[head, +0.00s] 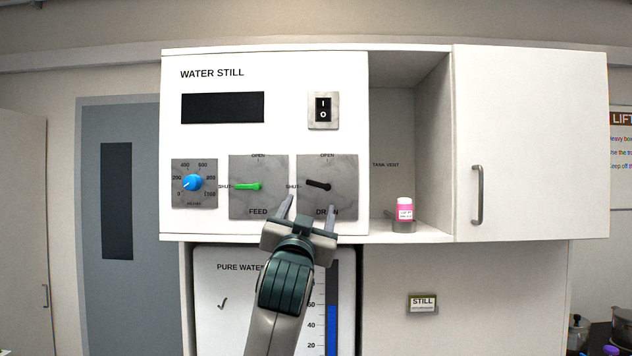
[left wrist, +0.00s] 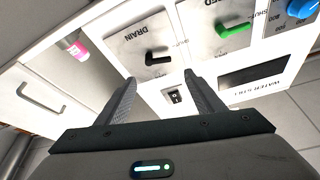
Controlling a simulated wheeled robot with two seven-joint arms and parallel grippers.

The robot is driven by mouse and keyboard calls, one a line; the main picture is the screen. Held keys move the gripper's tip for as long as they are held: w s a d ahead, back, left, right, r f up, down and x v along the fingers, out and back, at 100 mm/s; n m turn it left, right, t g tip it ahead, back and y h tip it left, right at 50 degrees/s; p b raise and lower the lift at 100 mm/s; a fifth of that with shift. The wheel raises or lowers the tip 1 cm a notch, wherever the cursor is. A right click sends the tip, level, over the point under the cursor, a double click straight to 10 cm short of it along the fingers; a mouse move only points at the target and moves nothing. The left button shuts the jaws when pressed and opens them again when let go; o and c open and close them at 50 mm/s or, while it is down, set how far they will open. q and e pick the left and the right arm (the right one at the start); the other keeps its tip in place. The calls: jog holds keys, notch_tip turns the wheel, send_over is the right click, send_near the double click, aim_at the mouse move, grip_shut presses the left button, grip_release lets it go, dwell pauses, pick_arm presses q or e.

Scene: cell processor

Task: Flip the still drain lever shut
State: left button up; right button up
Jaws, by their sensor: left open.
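The drain lever (head: 317,185) is a short black handle on a grey plate on the white water still panel. It points left toward the SHUT mark, its left end tilted slightly up. It also shows in the left wrist view (left wrist: 158,60), beyond the fingertips. My left gripper (head: 308,211) is open and empty, just below the lever in the head view, with its fingers partly covering the DRAIN label. In the left wrist view its fingers (left wrist: 159,80) stand apart and do not touch the lever. My right gripper is not in view.
The green feed lever (head: 247,187) is left of the drain plate, pointing to SHUT. A blue heater knob (head: 192,182) is farther left and a power switch (head: 323,109) above. A pink-labelled bottle (head: 404,209) stands in the open niche at right, beside a handled cupboard door (head: 530,150).

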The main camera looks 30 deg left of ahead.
aim_at(317, 184)
pick_arm(q)
jog(key=p+x, duration=0.5)
jog(key=x, duration=0.6)
jog(key=shift+w+a+r+p, duration=0.1)
jog(key=shift+w+p, duration=0.05)
jog(key=shift+p, duration=0.2)
jog(key=shift+w+a+r, duration=0.1)
jog(key=shift+w+a, duration=0.15)
jog(key=shift+w, duration=0.25)
jog(key=shift+d, duration=0.1)
jog(key=c, duration=0.9)
jog(key=shift+o, duration=0.2)
